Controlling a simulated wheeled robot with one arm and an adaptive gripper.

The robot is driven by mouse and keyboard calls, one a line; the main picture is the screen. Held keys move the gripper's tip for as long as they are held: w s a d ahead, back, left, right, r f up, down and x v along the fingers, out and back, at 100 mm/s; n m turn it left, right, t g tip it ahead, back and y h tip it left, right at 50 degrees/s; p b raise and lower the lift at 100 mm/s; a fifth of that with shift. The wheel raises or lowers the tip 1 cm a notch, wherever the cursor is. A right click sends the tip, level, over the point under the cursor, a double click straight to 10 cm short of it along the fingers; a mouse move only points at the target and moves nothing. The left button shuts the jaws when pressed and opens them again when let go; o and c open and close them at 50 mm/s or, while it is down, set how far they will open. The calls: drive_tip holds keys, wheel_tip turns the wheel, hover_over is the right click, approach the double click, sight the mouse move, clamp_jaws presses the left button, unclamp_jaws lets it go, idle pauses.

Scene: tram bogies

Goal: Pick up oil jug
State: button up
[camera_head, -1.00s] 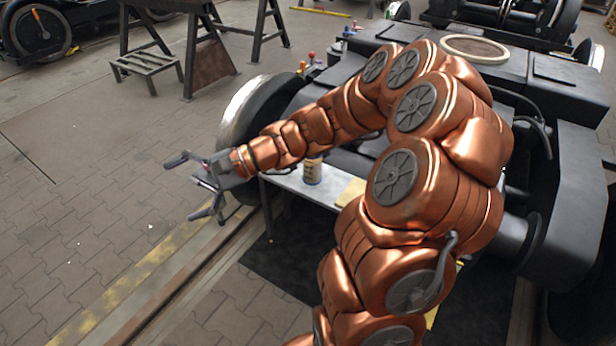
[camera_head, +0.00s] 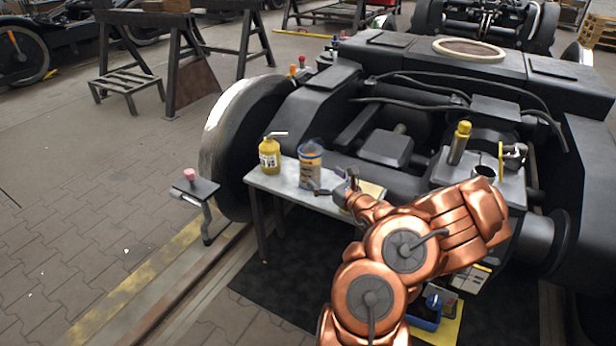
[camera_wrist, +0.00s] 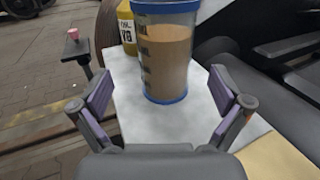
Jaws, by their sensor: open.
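The oil jug (camera_head: 310,166) is a clear measuring jug with brown liquid and a blue rim and base. It stands upright on a small light-topped table (camera_head: 282,190). In the wrist view the jug (camera_wrist: 165,55) is straight ahead, its top cut off by the frame. My gripper (camera_head: 326,182) is just right of the jug in the head view. In the wrist view its two fingers (camera_wrist: 160,92) are spread wide and empty, with the jug ahead between their lines. I cannot tell the exact distance left to the jug.
A yellow can with a spout (camera_head: 269,157) stands close left of the jug; it also shows behind it in the wrist view (camera_wrist: 127,28). A small stand with a pink knob (camera_head: 192,182) is further left. The dark bogie and its wheel (camera_head: 228,140) border the table.

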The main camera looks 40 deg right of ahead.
sight(317, 173)
drive_tip(key=shift+s+d+f, duration=0.1)
drive_tip(key=shift+d+f, duration=0.2)
drive_tip(key=shift+f, duration=0.05)
drive_tip(key=shift+w+d, duration=0.1)
drive_tip(key=shift+w, duration=0.1)
drive_tip(key=w, duration=0.2)
drive_tip(key=w+b, duration=0.1)
drive_tip(key=w, duration=0.1)
drive_tip(key=w+b, duration=0.1)
drive_tip(key=w, duration=0.1)
drive_tip(key=shift+w+d+f, duration=0.1)
drive_tip(key=shift+w+d, duration=0.15)
drive_tip(key=shift+d, duration=0.1)
drive_tip(key=shift+w, duration=0.35)
drive_tip(key=c, duration=1.2)
drive_tip(key=shift+d+r, duration=0.1)
drive_tip(key=shift+r, duration=0.25)
